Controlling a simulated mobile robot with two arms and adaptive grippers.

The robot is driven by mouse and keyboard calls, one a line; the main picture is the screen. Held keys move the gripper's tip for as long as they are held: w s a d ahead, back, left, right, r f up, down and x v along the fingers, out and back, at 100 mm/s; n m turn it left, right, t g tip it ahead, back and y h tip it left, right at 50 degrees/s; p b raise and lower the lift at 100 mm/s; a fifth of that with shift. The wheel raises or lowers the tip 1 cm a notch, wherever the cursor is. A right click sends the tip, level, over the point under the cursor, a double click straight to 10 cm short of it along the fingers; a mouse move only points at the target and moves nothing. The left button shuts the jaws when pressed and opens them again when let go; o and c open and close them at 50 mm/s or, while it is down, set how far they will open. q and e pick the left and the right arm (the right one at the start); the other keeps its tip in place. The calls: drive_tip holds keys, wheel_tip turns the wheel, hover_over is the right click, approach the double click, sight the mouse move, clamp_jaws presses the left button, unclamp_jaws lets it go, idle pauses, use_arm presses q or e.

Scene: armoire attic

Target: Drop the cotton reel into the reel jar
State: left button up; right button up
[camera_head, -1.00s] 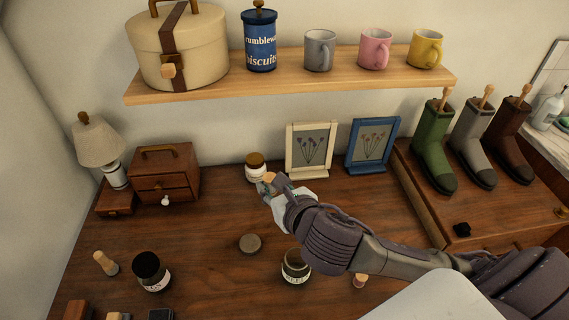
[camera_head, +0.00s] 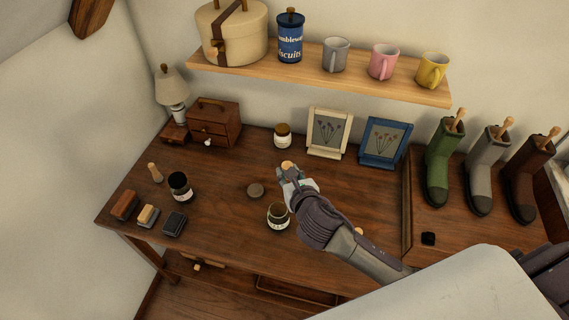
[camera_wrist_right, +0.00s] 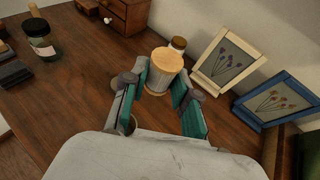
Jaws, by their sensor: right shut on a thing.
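My right gripper (camera_head: 289,174) is shut on the cotton reel, seen in the head view as a pale wooden end (camera_head: 287,164). In the right wrist view the reel (camera_wrist_right: 164,72) has a wooden top and pale thread, upright between the teal fingers (camera_wrist_right: 157,88). The open reel jar (camera_head: 278,216), dark-mouthed with a pale label, stands on the desk in front of the gripper. In the wrist view a finger partly hides it. A round lid (camera_head: 255,190) lies left of the jar. My left gripper is not in view.
A brown-lidded white jar (camera_head: 283,136) stands behind the gripper, near two picture frames (camera_head: 329,132). A dark jar (camera_head: 180,186), brushes (camera_head: 125,205) and a small drawer chest (camera_head: 214,125) are at left. Bare desk lies between.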

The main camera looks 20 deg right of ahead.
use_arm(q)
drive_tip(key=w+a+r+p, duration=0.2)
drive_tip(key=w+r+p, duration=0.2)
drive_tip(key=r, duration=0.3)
use_arm(e)
drive_tip(key=a+f, duration=0.2)
drive_tip(key=a, duration=0.1)
drive_tip(key=b, duration=0.9)
hover_over(279, 205)
drive_tip(key=s+a, duration=0.1)
drive_tip(key=s, duration=0.3)
wheel_tip(279, 205, down, 10)
drive_tip(key=r, duration=0.1)
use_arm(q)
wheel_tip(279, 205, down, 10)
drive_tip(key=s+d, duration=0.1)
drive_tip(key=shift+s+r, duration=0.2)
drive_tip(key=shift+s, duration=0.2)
use_arm(e)
drive_tip(key=shift+w+f+n+y, duration=0.1)
drive_tip(key=shift+f+n+y, duration=0.15)
drive_tip(key=shift+n+y, duration=0.15)
drive_tip(key=o, duration=0.9)
drive_tip(key=shift+r, duration=0.1)
